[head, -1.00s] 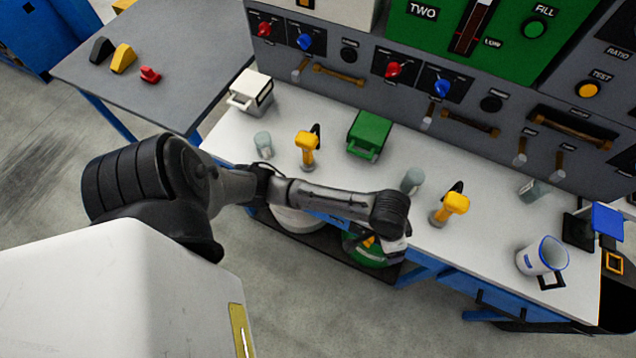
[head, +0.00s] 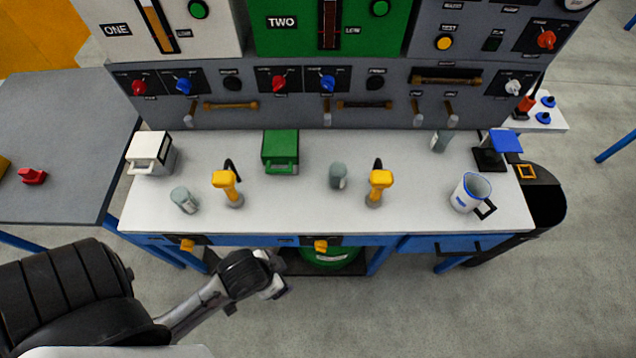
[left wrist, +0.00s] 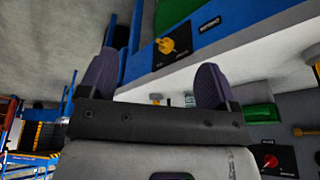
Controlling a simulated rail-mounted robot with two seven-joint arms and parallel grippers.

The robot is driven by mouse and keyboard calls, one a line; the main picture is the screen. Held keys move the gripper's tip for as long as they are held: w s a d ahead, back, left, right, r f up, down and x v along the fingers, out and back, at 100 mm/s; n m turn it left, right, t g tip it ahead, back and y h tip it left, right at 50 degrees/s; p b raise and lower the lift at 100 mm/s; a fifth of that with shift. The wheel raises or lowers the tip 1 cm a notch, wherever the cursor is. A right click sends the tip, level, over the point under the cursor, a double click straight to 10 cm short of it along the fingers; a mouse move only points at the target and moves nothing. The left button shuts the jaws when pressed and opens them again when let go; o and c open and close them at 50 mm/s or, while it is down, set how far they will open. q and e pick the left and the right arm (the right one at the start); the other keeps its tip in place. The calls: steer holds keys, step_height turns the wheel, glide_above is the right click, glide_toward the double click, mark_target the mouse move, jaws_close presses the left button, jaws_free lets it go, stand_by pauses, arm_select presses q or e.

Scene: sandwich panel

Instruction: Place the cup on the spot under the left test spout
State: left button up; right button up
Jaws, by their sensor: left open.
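Several grey-green cup-like cylinders stand on the white bench: one at the left (head: 184,199), one in the middle (head: 338,176) and one at the back right (head: 440,140). A white jug with a blue rim (head: 470,191) stands at the right. I cannot tell which the task calls the cup. Small spouts hang under the panel, at the left (head: 188,115), middle (head: 326,112) and right (head: 416,114). My left gripper (head: 277,286) is in front of the bench, below its front edge, touching nothing. Its two fingers (left wrist: 157,75) are apart and empty in the left wrist view. My right gripper is not in view.
Two yellow-headed devices (head: 225,184) (head: 379,185), a white box (head: 150,153) and a green box (head: 280,152) stand on the bench. A blue-topped stand (head: 504,142) is at its right end. A grey table (head: 65,140) lies left. The front strip of the bench is clear.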

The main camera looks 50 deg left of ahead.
arm_select(q)
steer(key=m+t+y+b, duration=0.2)
steer(key=m+t+y, duration=0.75)
steer(key=m, duration=1.65)
glide_toward(334, 181)
steer(key=shift+t+h, duration=0.65)
steer(key=shift+t, duration=0.3)
steer(key=s+f, duration=0.1)
steer(key=s+a+f, duration=0.1)
steer(key=s, duration=0.1)
steer(key=shift+s+a, duration=0.2)
steer(key=m, duration=0.1)
steer(key=w+m+t, duration=0.1)
steer(key=shift+w+m, duration=0.25)
steer(key=shift+m, duration=0.05)
steer(key=shift+m+h, duration=0.3)
steer(key=x, duration=0.8)
steer(key=shift+w+r+b, duration=0.2)
steer(key=shift+b, duration=0.2)
steer(key=shift+b+x, duration=0.6)
steer(key=shift+x, duration=2)
steer(key=shift+w+d+r, duration=0.1)
